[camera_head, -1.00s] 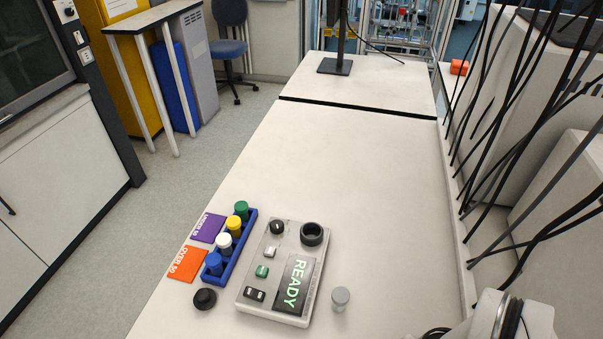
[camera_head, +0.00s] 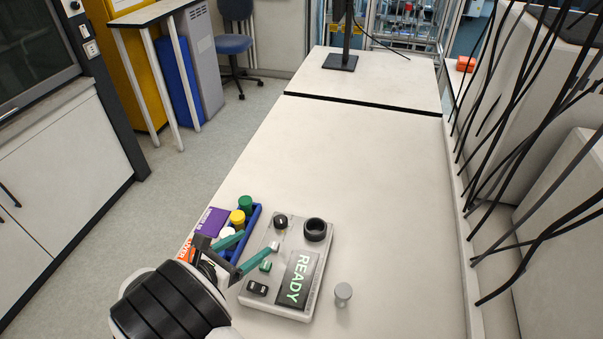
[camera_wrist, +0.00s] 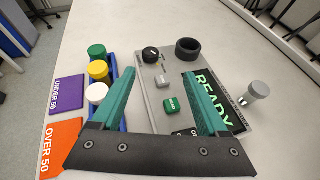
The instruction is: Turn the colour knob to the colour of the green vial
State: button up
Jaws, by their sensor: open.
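The colour knob is a small black round knob (camera_head: 281,221) with a white mark, at the far left of the grey control box (camera_head: 316,274); it also shows in the wrist view (camera_wrist: 151,55). The green vial (camera_head: 245,203) stands at the far end of the blue rack (camera_head: 252,226), and in the wrist view its green cap (camera_wrist: 97,51) is clear. My gripper (camera_head: 258,248) is open and empty, with its two green fingers apart above the rack and the near-left part of the box. In the wrist view the knob lies ahead, between and beyond the fingertips (camera_wrist: 160,75).
The yellow vial (camera_head: 237,217) and white vial (camera_wrist: 97,93) share the rack. A black ring-shaped well (camera_head: 315,230) and a lit READY screen (camera_head: 296,279) are on the box. Purple (camera_wrist: 67,94) and orange (camera_wrist: 60,143) cards lie left.

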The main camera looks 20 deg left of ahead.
aim_at(279, 220)
jog(key=shift+n+y, duration=0.4)
jog(key=shift+n, duration=0.1)
jog(key=x, duration=0.5)
jog(key=a+x, duration=0.1)
jog(key=x, duration=0.9)
jog(key=shift+w+a+f, duration=0.1)
jog(key=shift+w+f, duration=0.05)
jog(key=shift+f, duration=0.2)
